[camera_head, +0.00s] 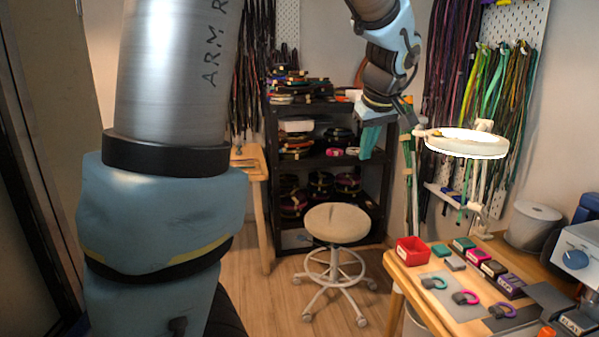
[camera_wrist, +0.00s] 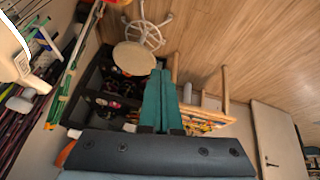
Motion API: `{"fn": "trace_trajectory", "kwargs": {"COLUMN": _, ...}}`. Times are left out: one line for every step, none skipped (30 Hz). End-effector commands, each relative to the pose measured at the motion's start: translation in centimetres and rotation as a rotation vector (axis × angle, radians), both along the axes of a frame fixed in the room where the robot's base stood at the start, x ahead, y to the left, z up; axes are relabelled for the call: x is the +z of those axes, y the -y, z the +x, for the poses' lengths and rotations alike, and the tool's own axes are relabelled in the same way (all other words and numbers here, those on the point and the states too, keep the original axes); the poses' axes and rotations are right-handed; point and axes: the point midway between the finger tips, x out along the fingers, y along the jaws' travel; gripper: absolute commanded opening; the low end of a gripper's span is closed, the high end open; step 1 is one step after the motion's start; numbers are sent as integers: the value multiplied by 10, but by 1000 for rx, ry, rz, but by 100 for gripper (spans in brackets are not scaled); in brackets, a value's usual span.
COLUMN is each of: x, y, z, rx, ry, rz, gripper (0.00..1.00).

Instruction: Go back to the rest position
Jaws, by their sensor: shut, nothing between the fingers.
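My gripper (camera_head: 368,141) hangs in the air at the upper middle of the head view, in front of the dark shelf unit and left of the white ring lamp. Its teal fingers point down. In the wrist view the two teal fingers (camera_wrist: 161,100) lie side by side, shut, with nothing between them. My gripper is well above the stool and apart from the workbench.
A round stool (camera_head: 337,223) stands on the floor before the shelf unit (camera_head: 322,163). The ring lamp (camera_head: 466,143) is close on the right, above the workbench (camera_head: 440,310) with a red bin (camera_head: 412,251) and colored rings. Cords hang on pegboards.

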Motion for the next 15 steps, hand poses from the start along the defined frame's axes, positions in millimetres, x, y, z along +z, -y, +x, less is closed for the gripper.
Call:
{"fn": "trace_trajectory", "kwargs": {"x": -17, "y": -26, "z": -1, "rx": -17, "ry": -40, "rz": 23, "gripper": 0}}
{"fn": "trace_trajectory", "kwargs": {"x": -27, "y": -36, "z": -4, "rx": -36, "ry": -62, "rz": 33, "gripper": 0}}
{"fn": "trace_trajectory", "kwargs": {"x": -38, "y": -52, "z": -8, "rx": -61, "ry": -90, "rz": 47, "gripper": 0}}
{"fn": "trace_trajectory", "kwargs": {"x": -47, "y": -63, "z": -11, "rx": -80, "ry": -110, "rz": 56, "gripper": 0}}
{"fn": "trace_trajectory", "kwargs": {"x": -55, "y": -74, "z": -15, "rx": -99, "ry": -129, "rz": 63, "gripper": 0}}
{"fn": "trace_trajectory", "kwargs": {"x": -66, "y": -88, "z": -20, "rx": -124, "ry": -154, "rz": 72, "gripper": 0}}
{"fn": "trace_trajectory", "kwargs": {"x": -73, "y": -98, "z": -25, "rx": -143, "ry": -172, "rz": 78, "gripper": 0}}
{"fn": "trace_trajectory", "kwargs": {"x": -81, "y": -109, "z": -30, "rx": -161, "ry": -189, "rz": 82, "gripper": 0}}
{"fn": "trace_trajectory", "kwargs": {"x": -91, "y": -122, "z": -37, "rx": -185, "ry": -210, "rz": 87, "gripper": 0}}
{"fn": "trace_trajectory", "kwargs": {"x": -98, "y": -132, "z": -44, "rx": -205, "ry": -228, "rz": 91, "gripper": 0}}
{"fn": "trace_trajectory", "kwargs": {"x": -105, "y": -141, "z": -50, "rx": -222, "ry": -242, "rz": 93, "gripper": 0}}
{"fn": "trace_trajectory", "kwargs": {"x": -114, "y": -154, "z": -59, "rx": -246, "ry": -261, "rz": 95, "gripper": 0}}
{"fn": "trace_trajectory", "kwargs": {"x": -120, "y": -162, "z": -65, "rx": -264, "ry": -272, "rz": 95, "gripper": 0}}
{"fn": "trace_trajectory", "kwargs": {"x": -126, "y": -170, "z": -72, "rx": -279, "ry": -284, "rz": 96, "gripper": 0}}
{"fn": "trace_trajectory", "kwargs": {"x": -133, "y": -180, "z": -81, "rx": -301, "ry": -298, "rz": 97, "gripper": 0}}
